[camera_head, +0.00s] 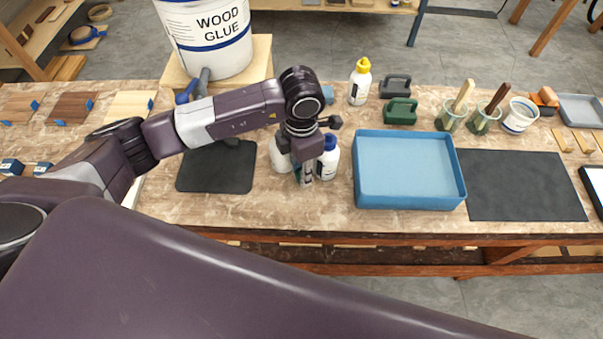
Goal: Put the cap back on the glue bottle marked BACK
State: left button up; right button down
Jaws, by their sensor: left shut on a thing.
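My left gripper (305,178) points down among the white bottles left of the blue tray, its fingers shut. A small green patch (297,171) shows at the fingers. It looks like part of the held thing, but most of it is hidden. A white bottle (281,157) stands just left of and behind the fingers, its top hidden by the gripper. A white bottle with a blue cap (328,160) stands close on the right. A white bottle with a yellow cap (359,86) stands farther back. I cannot read BACK on any bottle. My right gripper is not in view.
The blue tray (409,202) is empty. Dark mats (215,172) lie left and right (522,186). A large wood glue bucket (208,38) stands behind my arm. Clamps (399,111), brush jars (452,118) and a white tub (519,117) line the back right.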

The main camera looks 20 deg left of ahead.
pick_arm(q)
notch_tip(320, 180, up, 18)
jog(key=b, duration=0.2)
jog(key=shift+r+b, duration=0.25)
jog(key=shift+b, duration=0.05)
